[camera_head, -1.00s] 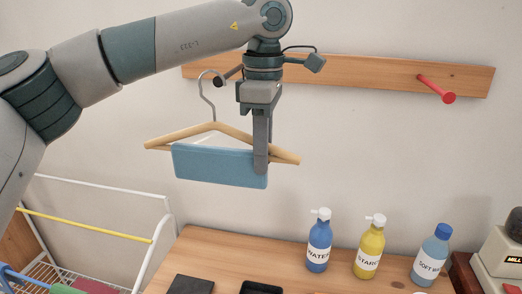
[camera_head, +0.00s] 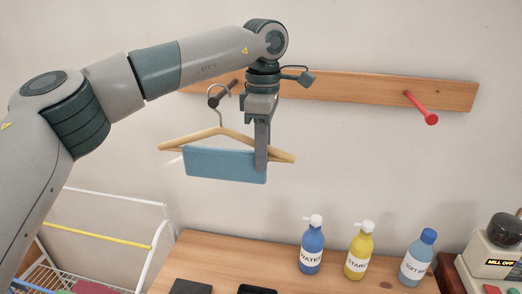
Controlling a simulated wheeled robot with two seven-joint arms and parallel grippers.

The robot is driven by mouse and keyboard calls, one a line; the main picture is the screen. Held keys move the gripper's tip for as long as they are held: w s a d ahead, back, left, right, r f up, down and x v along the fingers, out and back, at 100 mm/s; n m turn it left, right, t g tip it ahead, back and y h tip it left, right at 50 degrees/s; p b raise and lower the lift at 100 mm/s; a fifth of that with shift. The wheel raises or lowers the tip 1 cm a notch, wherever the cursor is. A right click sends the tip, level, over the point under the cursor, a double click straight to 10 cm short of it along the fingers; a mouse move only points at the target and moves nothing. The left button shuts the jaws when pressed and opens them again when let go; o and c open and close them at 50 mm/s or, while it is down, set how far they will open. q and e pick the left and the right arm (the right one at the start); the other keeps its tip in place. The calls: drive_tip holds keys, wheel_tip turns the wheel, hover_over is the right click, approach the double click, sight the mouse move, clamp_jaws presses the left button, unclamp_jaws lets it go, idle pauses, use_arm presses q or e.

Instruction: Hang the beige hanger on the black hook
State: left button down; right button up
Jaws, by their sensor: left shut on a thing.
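The beige hanger (camera_head: 237,135) hangs in the air near the wall, with a blue cloth (camera_head: 225,165) draped over its bar. My left gripper (camera_head: 261,160) is shut on the hanger's right shoulder, its fingers pointing down. The hanger's metal hook (camera_head: 219,118) rises above the shoulders. The black hook (camera_head: 214,101) is a peg on the left part of the wooden wall rail. The curved metal top overlaps the black peg in the head view; I cannot tell whether it is around the peg or touching it. My right gripper is not visible.
A red peg (camera_head: 422,108) sticks out from the right of the wooden rail (camera_head: 350,92). Below stand a blue bottle (camera_head: 312,247), a yellow bottle (camera_head: 359,252) and a light blue bottle (camera_head: 418,258) on the wooden dresser (camera_head: 225,250). A white rack (camera_head: 150,260) stands at lower left.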

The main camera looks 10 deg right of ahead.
use_arm(q)
drive_tip(key=shift+w+d+r+p, duration=0.15)
drive_tip(key=shift+w+p, duration=0.35)
drive_tip(key=shift+w, duration=0.05)
drive_tip(key=shift+f+b, duration=0.5)
drive_tip(key=shift+f, duration=0.2)
drive_tip(key=c, duration=1.5)
unclamp_jaws()
drive_tip(key=shift+c, duration=0.2)
